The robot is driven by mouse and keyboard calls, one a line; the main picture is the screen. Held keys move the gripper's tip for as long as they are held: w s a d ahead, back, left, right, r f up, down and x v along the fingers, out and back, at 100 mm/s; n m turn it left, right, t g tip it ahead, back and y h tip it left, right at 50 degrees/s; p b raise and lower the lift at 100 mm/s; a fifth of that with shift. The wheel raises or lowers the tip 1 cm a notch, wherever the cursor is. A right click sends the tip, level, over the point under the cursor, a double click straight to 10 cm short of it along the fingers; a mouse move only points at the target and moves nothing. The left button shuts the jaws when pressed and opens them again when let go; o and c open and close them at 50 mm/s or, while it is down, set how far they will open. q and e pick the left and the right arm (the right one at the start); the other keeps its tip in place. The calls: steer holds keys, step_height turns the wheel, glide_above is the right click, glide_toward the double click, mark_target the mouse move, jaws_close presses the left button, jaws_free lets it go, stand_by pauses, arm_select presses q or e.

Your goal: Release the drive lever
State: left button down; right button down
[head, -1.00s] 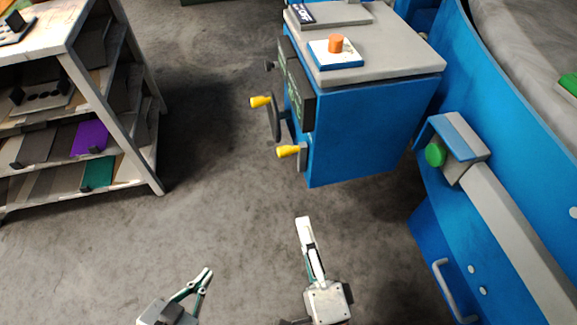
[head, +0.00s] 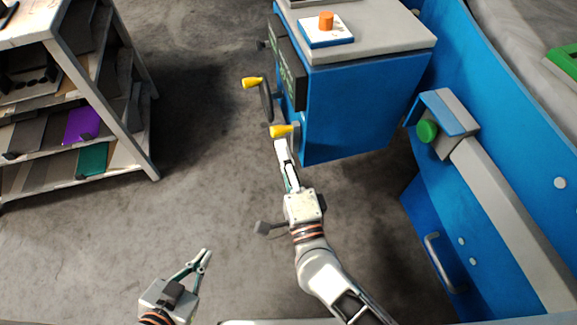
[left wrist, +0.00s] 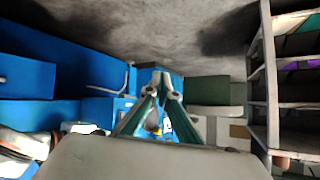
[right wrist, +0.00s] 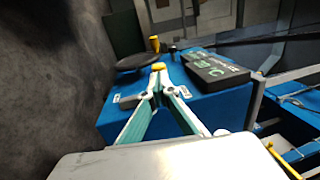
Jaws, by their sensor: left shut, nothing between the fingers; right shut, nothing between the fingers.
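A lever with a yellow grip (head: 282,131), apparently the drive lever, sticks out from the lower front of the blue machine (head: 360,110). In the right wrist view its yellow grip (right wrist: 158,66) shows just past my fingertips. My right gripper (head: 281,147) is shut and empty, its fingertips right by the underside of this grip in the head view. I cannot tell whether they touch it. My left gripper (head: 205,255) is shut and empty, low over open floor, away from the machine. It also shows shut in the left wrist view (left wrist: 160,78).
A dark handwheel (right wrist: 138,62) with its own yellow knob (head: 252,83) sits beside the lever. A dark panel (head: 287,75) is on the machine's front. A shelf rack (head: 125,110) stands left. A blue structure with a green button (head: 427,131) is right. Floor between is clear.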

steer(key=shift+w+a, duration=0.1)
steer(key=shift+w, duration=0.35)
